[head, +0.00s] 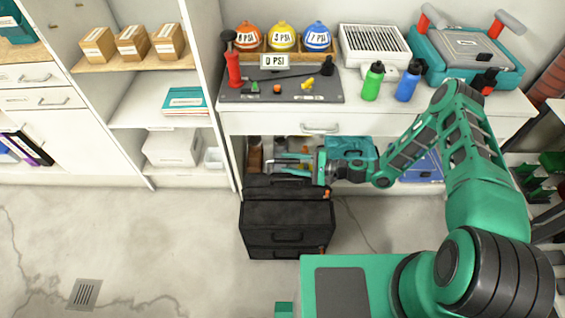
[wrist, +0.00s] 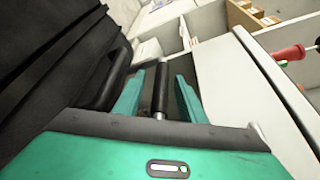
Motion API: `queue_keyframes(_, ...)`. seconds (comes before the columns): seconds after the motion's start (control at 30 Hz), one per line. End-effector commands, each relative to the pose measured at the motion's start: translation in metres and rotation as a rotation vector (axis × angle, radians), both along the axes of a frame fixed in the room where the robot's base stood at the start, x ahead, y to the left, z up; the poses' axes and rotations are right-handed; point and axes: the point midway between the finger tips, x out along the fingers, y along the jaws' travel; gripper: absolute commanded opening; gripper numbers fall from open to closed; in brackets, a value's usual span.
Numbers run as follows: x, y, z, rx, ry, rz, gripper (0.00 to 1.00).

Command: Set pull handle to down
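The black rolling toolbox (head: 288,215) stands on the floor in front of the workbench. In the wrist view its dark body (wrist: 60,60) fills the left side. The pull handle shows in the wrist view as a black bar (wrist: 161,88) with a bright metal end. My gripper (head: 282,164) is above the toolbox's back edge, below the bench drawer. In the wrist view my gripper (wrist: 158,92) is open, with one teal finger on each side of the bar. A gap shows on both sides; I cannot tell whether either finger touches it.
The workbench drawer front (head: 320,122) is just above and behind my gripper. A teal case (head: 350,148) and other items sit under the bench. Bottles, a pump and a large toolbox (head: 465,55) are on top. The floor to the left (head: 150,240) is clear.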

Motion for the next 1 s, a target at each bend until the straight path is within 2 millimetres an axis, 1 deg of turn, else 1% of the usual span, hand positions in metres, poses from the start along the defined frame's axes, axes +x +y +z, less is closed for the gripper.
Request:
queue_keyframes(0.13, 0.0, 0.001, 0.001, 0.001, -0.001, 0.001, 0.37)
queue_keyframes(0.27, -0.002, -0.006, 0.003, 0.001, 0.0, 0.001, 0.37)
queue_keyframes(0.37, -0.005, -0.02, 0.005, 0.0, -0.001, -0.001, 0.37)
queue_keyframes(0.6, -0.019, -0.062, 0.014, 0.0, 0.0, -0.002, 0.37)
queue_keyframes(0.7, -0.024, -0.077, 0.018, 0.001, 0.001, -0.002, 0.37)
queue_keyframes(0.83, -0.029, -0.091, 0.021, 0.0, 0.0, 0.0, 0.37)
queue_keyframes(1.0, -0.031, -0.099, 0.022, 0.0, 0.001, 0.0, 0.37)
